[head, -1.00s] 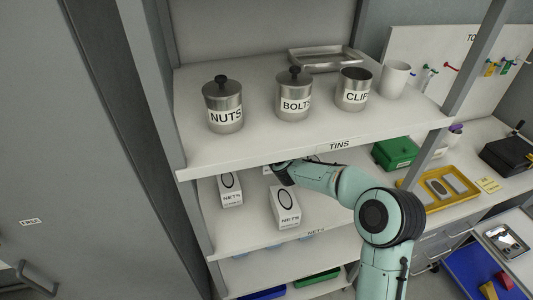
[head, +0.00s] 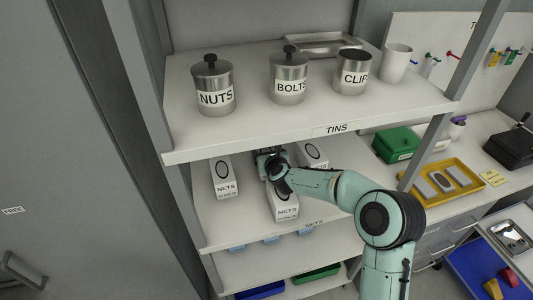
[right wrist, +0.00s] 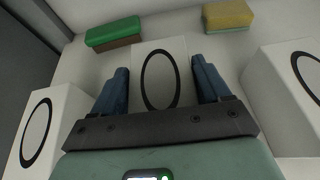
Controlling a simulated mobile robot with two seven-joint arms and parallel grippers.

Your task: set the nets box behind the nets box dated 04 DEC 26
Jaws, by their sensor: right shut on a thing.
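My right gripper (head: 270,160) is shut on a white nets box, which shows between its blue fingers in the right wrist view (right wrist: 160,75) with a black oval on its face. In the head view the gripper hides most of it. It is just behind the front middle nets box (head: 284,208), whose top the gripper partly covers. Another nets box (head: 224,180) stands to the left and one (head: 312,156) to the right, farther back. The date prints are too small to read. I cannot tell whether the held box touches the shelf. My left gripper is not in view.
The TINS shelf (head: 290,132) hangs close above, with tins of nuts (head: 213,85), bolts (head: 289,80) and clips (head: 353,72). A green-brown block (right wrist: 114,33) and a yellow block (right wrist: 229,16) lie beyond the held box. A shelf post (head: 455,90) stands at right.

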